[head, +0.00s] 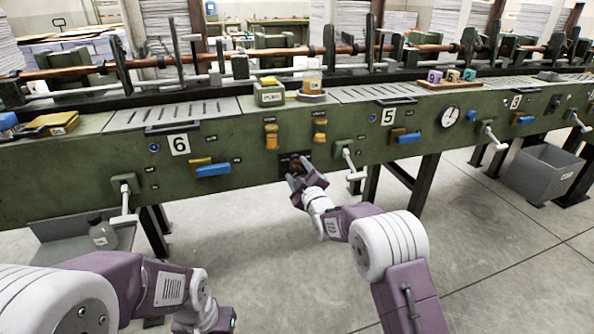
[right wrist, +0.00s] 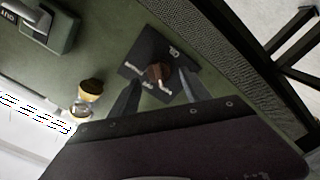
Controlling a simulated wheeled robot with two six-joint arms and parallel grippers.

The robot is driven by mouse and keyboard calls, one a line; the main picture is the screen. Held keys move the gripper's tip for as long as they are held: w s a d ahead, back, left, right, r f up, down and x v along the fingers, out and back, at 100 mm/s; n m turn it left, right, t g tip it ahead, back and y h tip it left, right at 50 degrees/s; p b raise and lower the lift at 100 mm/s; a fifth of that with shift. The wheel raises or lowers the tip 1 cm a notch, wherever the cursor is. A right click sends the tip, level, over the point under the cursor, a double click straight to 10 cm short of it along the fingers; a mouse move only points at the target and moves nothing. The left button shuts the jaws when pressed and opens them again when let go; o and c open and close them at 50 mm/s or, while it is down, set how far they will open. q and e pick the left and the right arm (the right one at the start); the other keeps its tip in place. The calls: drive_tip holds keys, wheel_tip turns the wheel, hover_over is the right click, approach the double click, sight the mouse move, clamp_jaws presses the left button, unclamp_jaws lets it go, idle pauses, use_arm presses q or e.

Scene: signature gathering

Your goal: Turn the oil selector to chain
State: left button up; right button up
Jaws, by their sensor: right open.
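The oil selector is a small brown knob on a square black plate (head: 284,160) on the green machine front, below two yellow switches. In the right wrist view the brown knob (right wrist: 158,72) sits on the plate among small white labels, too blurred to read surely. My right gripper (head: 303,184) is at the plate, partly covering it. In the right wrist view its open fingers (right wrist: 156,93) stand on either side of the knob; I cannot tell whether they touch it.
A white crank handle (head: 350,165) sticks out just right of the selector. The yellow switches (head: 271,136) are above it, a blue handle (head: 212,170) to its left. A grey bin (head: 545,172) stands under the machine at right. The floor in front is clear.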

drive_tip(key=shift+w+a, duration=0.2)
drive_tip(key=shift+w, duration=0.35)
clamp_jaws()
drive_tip(key=m, duration=0.5)
drive_tip(key=shift+d, duration=0.15)
drive_tip(key=m+p, duration=0.1)
drive_tip(key=m, duration=0.4)
drive_tip(key=shift+d+r, duration=0.1)
drive_tip(key=m+p, duration=0.1)
drive_tip(key=m, duration=0.4)
drive_tip(key=shift+w+d+m, duration=0.1)
drive_tip(key=shift+d+m, duration=0.05)
drive_tip(key=shift+m, duration=0.25)
drive_tip(key=shift+d+m+p, duration=0.1)
drive_tip(key=shift+m+p, duration=0.25)
drive_tip(key=shift+m, duration=1.65)
drive_tip(key=shift+f, duration=0.2)
